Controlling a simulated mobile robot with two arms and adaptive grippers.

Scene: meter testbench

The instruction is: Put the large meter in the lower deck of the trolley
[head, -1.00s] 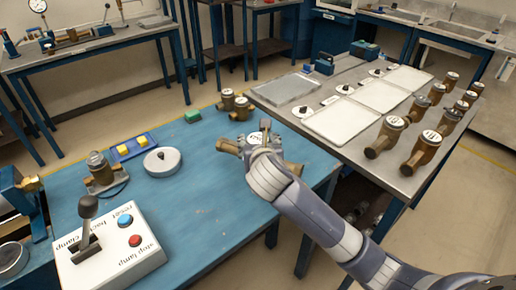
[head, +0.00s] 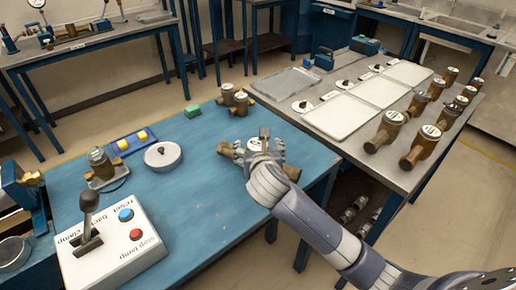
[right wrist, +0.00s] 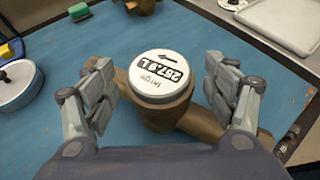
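The large meter (head: 229,150) is a brown brass body with a white round top. It lies on the blue bench near its right edge, and my right gripper partly covers it. My right gripper (head: 266,146) is open above the meter. Its two fingers (right wrist: 168,92) stand on either side of the meter with gaps, not visibly touching it. The trolley is not clearly identifiable; a grey-topped table (head: 283,84) at right has a dark lower shelf with metal items (head: 356,208). My left gripper is out of view.
Several meters (head: 426,145) stand on the grey table. The bench's front middle is clear.

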